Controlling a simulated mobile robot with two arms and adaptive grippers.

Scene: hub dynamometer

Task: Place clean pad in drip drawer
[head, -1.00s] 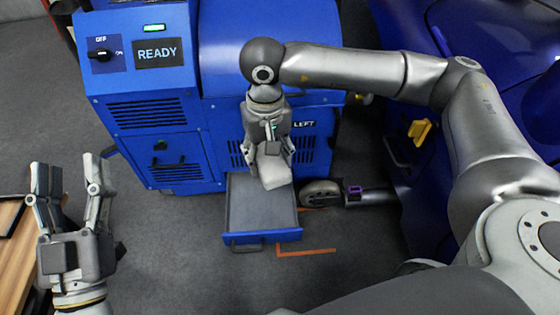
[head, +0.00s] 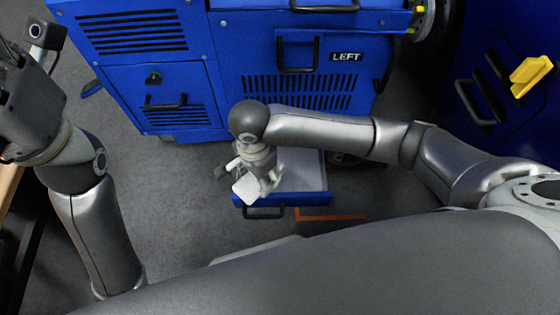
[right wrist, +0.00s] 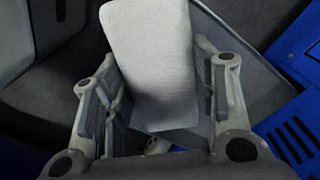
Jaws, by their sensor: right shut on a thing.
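My right gripper (head: 256,180) is shut on the pad (head: 246,190), a pale flat rectangle, and holds it above the left front part of the open drip drawer (head: 311,172). The drawer has a grey inside and a blue front with a dark handle. In the right wrist view the pad (right wrist: 150,55) stands out between the two fingers of the gripper (right wrist: 155,85). My arm hides part of the drawer. My left gripper (head: 22,95) is at the left edge of the head view, partly cut off, and its fingers do not show clearly.
The blue machine (head: 235,60) with vents and a LEFT label stands behind the drawer. An orange floor mark (head: 332,217) lies in front of it. A blue body with a yellow handle (head: 531,75) is at the right. The grey floor left of the drawer is clear.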

